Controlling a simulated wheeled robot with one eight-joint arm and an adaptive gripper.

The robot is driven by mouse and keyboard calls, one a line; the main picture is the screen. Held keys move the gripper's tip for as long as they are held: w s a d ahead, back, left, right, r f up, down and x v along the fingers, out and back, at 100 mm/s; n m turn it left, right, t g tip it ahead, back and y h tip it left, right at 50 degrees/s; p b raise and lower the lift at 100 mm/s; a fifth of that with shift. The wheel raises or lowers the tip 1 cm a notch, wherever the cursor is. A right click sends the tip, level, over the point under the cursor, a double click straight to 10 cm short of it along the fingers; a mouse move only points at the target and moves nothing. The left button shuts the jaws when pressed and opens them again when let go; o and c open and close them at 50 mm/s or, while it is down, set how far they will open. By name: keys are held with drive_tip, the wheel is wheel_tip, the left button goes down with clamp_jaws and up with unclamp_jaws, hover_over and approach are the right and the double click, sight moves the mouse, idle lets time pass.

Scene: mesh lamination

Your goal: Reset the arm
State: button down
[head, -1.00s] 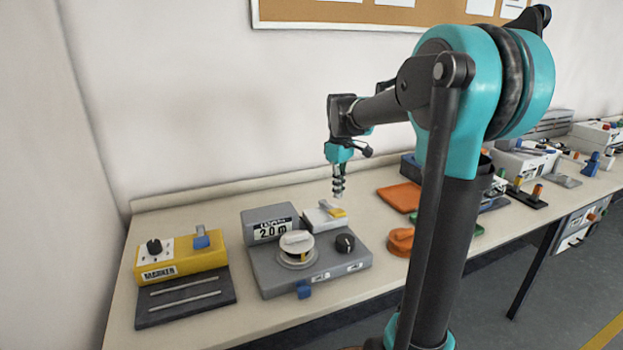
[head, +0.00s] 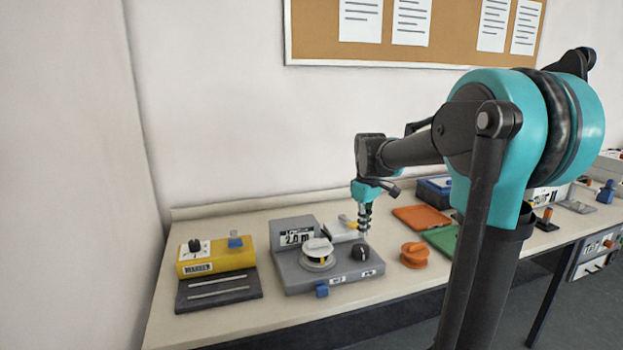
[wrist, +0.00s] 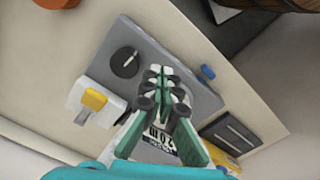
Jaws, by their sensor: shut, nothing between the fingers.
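My arm's gripper (head: 364,236) points down at the end of my arm, over the back right of a grey device (head: 290,272) with a "2.0 m" display. Its fingers are closed together and empty. In the wrist view the closed fingers (wrist: 165,90) cover the middle of the grey device, hiding its round white dial. The device's black knob (wrist: 125,62) and a white block with a yellow switch (wrist: 95,101) show beside the fingers. I cannot tell the exact gap between the fingertips and the device.
A yellow marker unit (head: 215,259) stands left on the bench (head: 170,315). An orange round part (head: 414,254), an orange plate (head: 421,217) and a green plate (head: 442,238) lie to the right. The wall and pinboard (head: 460,30) are behind.

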drive_tip(key=s+d+f+m+t, duration=0.2)
drive_tip(key=s+f+m, duration=0.2)
drive_tip(key=s+f, duration=0.4)
drive_tip(key=s+d+f+m+t, duration=0.1)
drive_tip(key=s+f+m+t, duration=0.1)
drive_tip(key=s+f+m, duration=0.3)
drive_tip(key=s+f, duration=0.4)
drive_tip(key=s, duration=0.4)
drive_tip(key=shift+d+f, duration=0.15)
drive_tip(key=shift+d, duration=0.25)
idle(0.5)
